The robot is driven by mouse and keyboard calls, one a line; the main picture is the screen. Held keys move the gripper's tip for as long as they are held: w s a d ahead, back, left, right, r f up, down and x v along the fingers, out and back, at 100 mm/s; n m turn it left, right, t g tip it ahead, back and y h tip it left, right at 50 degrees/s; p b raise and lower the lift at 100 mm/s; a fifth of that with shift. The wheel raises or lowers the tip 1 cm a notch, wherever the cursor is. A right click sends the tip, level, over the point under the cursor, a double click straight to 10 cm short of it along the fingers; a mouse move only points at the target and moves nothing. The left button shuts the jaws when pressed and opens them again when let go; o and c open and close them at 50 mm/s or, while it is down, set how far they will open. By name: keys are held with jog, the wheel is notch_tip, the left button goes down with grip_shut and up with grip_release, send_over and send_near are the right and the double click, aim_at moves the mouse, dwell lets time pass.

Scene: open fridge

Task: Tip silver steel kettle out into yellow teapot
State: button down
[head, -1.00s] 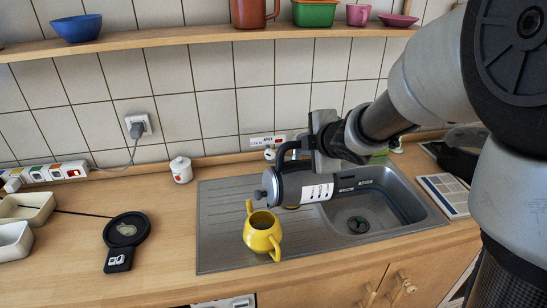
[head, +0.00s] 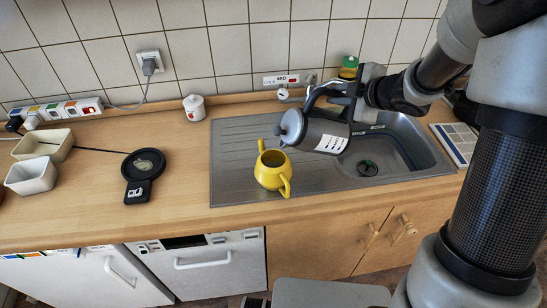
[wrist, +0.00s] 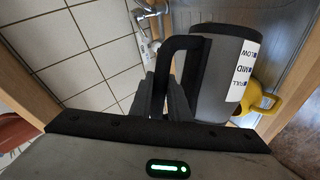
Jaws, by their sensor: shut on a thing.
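The silver steel kettle (head: 318,134) is tilted onto its side above the sink unit. Its lid end points left, over the yellow teapot (head: 271,172). The teapot stands upright and open on the drainboard. My gripper (head: 344,92) is shut on the kettle's black handle. In the wrist view the kettle (wrist: 215,75) hangs beyond my gripper (wrist: 167,95), with the teapot (wrist: 262,100) partly hidden behind it. I cannot see whether anything flows from the kettle.
The steel sink (head: 385,150) lies right of the teapot. A white lidded jar (head: 194,108), a black round device (head: 143,170), two pale trays (head: 32,176) and a power strip (head: 62,110) are on the left counter. A green-topped item (head: 348,68) stands behind the sink.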

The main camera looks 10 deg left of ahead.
jog(key=shift+w+d+f, duration=0.2)
jog(key=shift+d+f, duration=0.05)
jog(key=shift+d, duration=0.1)
jog(key=shift+w+d+f+m+g+y, duration=0.15)
jog(key=shift+w+d+f+m+y, duration=0.15)
jog(key=shift+d+f+m+y, duration=0.4)
jog(key=shift+w+d+f+m+g+y, duration=0.15)
jog(key=shift+w+d+f+m+y, duration=0.2)
jog(key=shift+d+f, duration=0.5)
jog(key=shift+a+f, duration=0.15)
jog(key=shift+f, duration=0.05)
jog(key=shift+w+d+f+m+y, duration=0.15)
jog(key=shift+d+f+m+y, duration=0.25)
jog(key=shift+f+y, duration=0.15)
jog(key=shift+w+d+f+m+y, duration=0.15)
jog(key=shift+d+f+m+y, duration=0.25)
jog(key=shift+f, duration=0.15)
